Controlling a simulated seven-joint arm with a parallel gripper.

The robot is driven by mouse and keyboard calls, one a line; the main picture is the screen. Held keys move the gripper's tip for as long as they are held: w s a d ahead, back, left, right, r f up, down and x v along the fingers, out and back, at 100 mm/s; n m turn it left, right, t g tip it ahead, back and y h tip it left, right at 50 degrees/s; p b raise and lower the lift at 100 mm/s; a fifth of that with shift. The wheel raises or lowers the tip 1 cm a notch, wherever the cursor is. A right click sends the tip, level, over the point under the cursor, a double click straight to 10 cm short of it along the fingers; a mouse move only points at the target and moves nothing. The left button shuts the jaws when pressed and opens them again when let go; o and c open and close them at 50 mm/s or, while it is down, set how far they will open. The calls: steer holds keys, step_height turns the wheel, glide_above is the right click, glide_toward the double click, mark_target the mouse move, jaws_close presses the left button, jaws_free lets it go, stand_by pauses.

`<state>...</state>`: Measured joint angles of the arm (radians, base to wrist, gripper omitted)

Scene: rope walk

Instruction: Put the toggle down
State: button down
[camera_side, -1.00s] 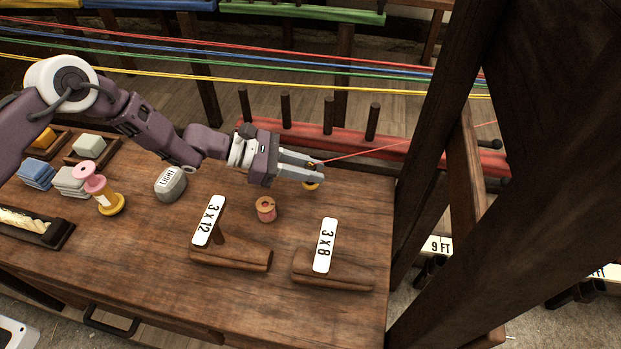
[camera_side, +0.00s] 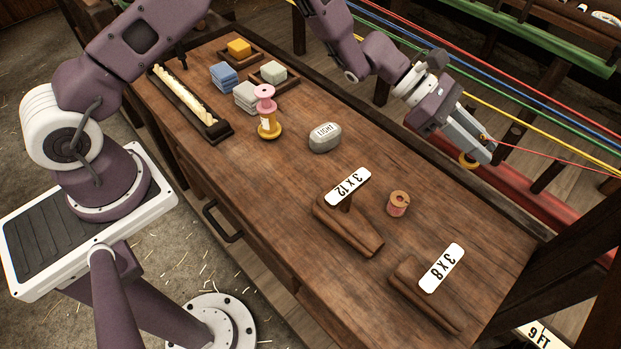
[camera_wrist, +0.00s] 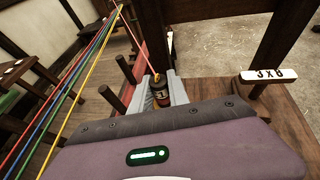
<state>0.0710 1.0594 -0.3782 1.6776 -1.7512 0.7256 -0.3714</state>
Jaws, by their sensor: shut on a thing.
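My gripper (camera_side: 481,143) is shut on a small dark toggle with yellow parts, at the far right edge of the workbench (camera_side: 285,190). In the wrist view the toggle (camera_wrist: 160,93) sits between the two grey fingers (camera_wrist: 161,98) and carries a pale mark. In the side view the fingers hide most of it; a yellow ring (camera_side: 467,162) shows below them. A taut red strand (camera_side: 555,158) runs from the fingertips to the right. The toggle looks held above the bench level, but its exact height is unclear.
Beside the gripper is a red rail (camera_side: 530,205) with dark pegs. A grey LIGHT weight (camera_side: 325,138) lies left. Coloured strands stretch behind.

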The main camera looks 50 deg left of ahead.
steer(key=s+a+f, duration=0.1)
steer(key=s+a, duration=0.2)
steer(key=a, duration=0.4)
steer(key=s+a+f+g, duration=0.1)
steer(key=s+a, duration=0.1)
steer(key=a, duration=0.5)
steer(key=s+a+f, duration=0.1)
steer(key=s+a, duration=0.2)
steer(key=a, duration=0.4)
steer(key=s+a+r+m, duration=0.1)
steer(key=s+a+r, duration=0.1)
steer(key=s+a, duration=0.45)
steer(key=s+a+r, duration=0.1)
steer(key=s+a, duration=0.2)
steer(key=s, duration=0.7)
steer(key=shift+m+g, duration=0.3)
steer(key=shift+g, duration=0.1)
steer(key=f, duration=1.4)
steer(key=shift+w+f, duration=0.2)
steer(key=shift+f, duration=0.2)
steer(key=c, duration=1.3)
jaws_free()
steer(key=shift+f, duration=0.1)
steer(key=shift+o, duration=0.2)
